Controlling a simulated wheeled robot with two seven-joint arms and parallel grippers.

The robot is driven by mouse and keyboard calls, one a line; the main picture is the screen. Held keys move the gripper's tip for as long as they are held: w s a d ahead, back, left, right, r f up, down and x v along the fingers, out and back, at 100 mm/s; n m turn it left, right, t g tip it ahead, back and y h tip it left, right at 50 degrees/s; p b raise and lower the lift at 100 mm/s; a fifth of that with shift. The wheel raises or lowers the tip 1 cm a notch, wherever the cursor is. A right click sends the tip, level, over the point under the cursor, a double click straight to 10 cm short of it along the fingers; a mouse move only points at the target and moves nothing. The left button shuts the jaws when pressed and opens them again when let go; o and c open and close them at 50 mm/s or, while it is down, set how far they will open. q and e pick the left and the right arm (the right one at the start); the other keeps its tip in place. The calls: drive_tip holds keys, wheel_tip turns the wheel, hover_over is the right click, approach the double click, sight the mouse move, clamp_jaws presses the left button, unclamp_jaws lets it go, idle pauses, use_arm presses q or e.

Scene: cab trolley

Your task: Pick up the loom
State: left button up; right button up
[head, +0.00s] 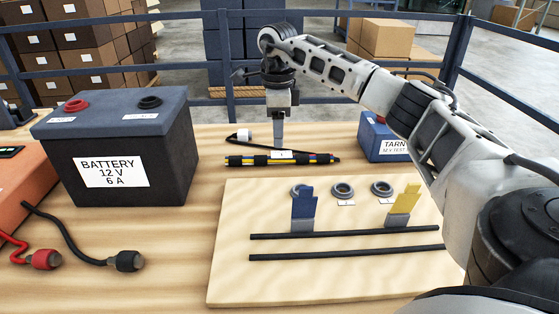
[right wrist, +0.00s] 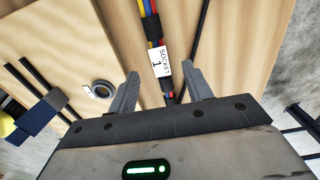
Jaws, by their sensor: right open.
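The loom (head: 262,161) is a dark wrapped bundle with coloured wires, lying on the table behind the pale board. A thin black lead with a white end (head: 243,135) lies by its left part. In the right wrist view the loom (right wrist: 154,29) shows red, yellow and blue wires and a white tag (right wrist: 161,62) reading "SOCKET 1". My right gripper (head: 279,145) points down at the middle of the loom. It is open, and in the right wrist view the loom runs between its two fingers (right wrist: 163,88); contact cannot be told. My left gripper is out of view.
The pale board (head: 235,225) carries several grey rings, a blue clip (head: 303,207), a yellow clip (head: 405,203) and two black rails. A large battery (head: 120,140) stands left, with red and black plugs (head: 125,261) in front. A blue box (head: 378,140) stands right of the loom.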

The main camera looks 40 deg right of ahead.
sight(279, 154)
drive_tip(key=shift+s+d+f, duration=0.1)
drive_tip(key=shift+f, duration=1.25)
drive_tip(key=shift+s+f, duration=0.1)
drive_tip(key=shift+f, duration=1.25)
clamp_jaws()
